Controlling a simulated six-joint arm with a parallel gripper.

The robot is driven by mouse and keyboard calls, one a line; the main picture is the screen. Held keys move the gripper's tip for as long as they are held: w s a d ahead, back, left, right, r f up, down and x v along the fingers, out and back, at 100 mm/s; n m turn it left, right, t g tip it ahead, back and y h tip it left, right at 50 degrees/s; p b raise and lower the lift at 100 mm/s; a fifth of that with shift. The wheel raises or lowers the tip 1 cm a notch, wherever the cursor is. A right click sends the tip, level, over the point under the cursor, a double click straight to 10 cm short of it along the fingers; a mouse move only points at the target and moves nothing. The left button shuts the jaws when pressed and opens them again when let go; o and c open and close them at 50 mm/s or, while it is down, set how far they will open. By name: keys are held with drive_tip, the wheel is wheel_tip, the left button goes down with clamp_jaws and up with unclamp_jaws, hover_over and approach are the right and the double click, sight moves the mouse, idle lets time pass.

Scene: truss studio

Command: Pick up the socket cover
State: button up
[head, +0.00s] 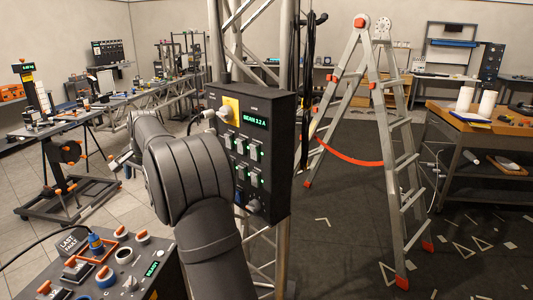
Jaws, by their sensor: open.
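A dark control box (250,150) hangs on the truss at the middle, with a lit green readout, rows of small switches and a yellow plate (231,108). A small blue part (240,197) sits low on its face; I cannot tell whether it is the socket cover. My dark arm crosses in front of the box's left side. My gripper (121,160) shows only as small pale parts at the arm's left end, open, apart from the box. I see nothing held; its fingertips are hard to make out.
A sloped console (125,268) with knobs, sockets and a blue plug stands at lower left. A stepladder (385,140) with a red strap stands right of the truss (262,250). A workbench (485,123) is at right. Dark floor is mostly open at lower right.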

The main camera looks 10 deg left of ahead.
drive_tip(key=shift+c, duration=0.8)
drive_tip(key=n, duration=1.4)
approach(142, 232)
drive_tip(key=shift+g, duration=0.3)
drive_tip(key=x, duration=1.1)
drive_tip(key=shift+w+f, duration=0.1)
drive_tip(key=shift+w, duration=0.1)
drive_tip(key=shift+c, duration=0.4)
drive_tip(key=c, duration=0.8)
